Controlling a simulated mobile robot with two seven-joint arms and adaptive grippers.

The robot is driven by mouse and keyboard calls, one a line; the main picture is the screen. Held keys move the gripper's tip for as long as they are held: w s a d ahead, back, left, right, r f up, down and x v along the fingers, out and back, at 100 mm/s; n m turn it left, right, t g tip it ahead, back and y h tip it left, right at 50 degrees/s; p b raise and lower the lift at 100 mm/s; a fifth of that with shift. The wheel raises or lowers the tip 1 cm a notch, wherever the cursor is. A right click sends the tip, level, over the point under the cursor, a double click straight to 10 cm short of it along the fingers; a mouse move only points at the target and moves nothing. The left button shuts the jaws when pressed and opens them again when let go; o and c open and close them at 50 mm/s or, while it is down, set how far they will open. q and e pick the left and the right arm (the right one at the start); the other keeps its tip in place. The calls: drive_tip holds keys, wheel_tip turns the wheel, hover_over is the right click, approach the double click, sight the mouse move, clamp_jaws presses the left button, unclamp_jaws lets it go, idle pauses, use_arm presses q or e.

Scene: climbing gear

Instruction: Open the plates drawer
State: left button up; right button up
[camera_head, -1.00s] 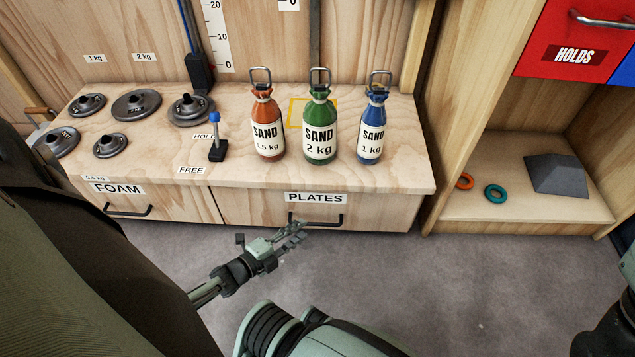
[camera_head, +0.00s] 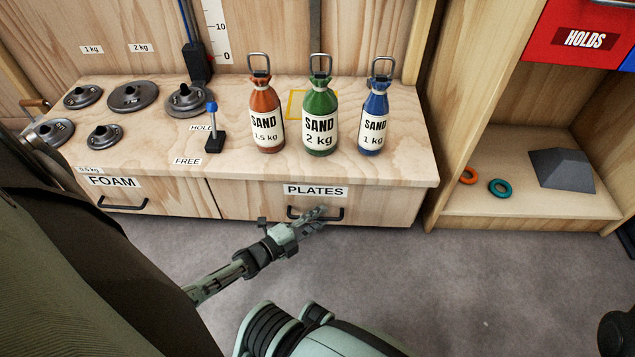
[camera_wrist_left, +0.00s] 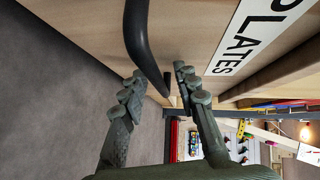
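Contact cannot be told. My right gripper is not in view.
Orange, green (camera_head: 320,120) and blue sand bottles stand on the worktop (camera_head: 400,172) above the drawer. Several metal plates (camera_head: 133,97) and a blue-topped lever (camera_head: 214,135) are left of them. The foam drawer handle (camera_head: 122,205) is at left. The floor in front is clear.

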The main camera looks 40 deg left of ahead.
use_arm(q)
drive_tip(key=shift+c, duration=0.3)
clamp_jaws()
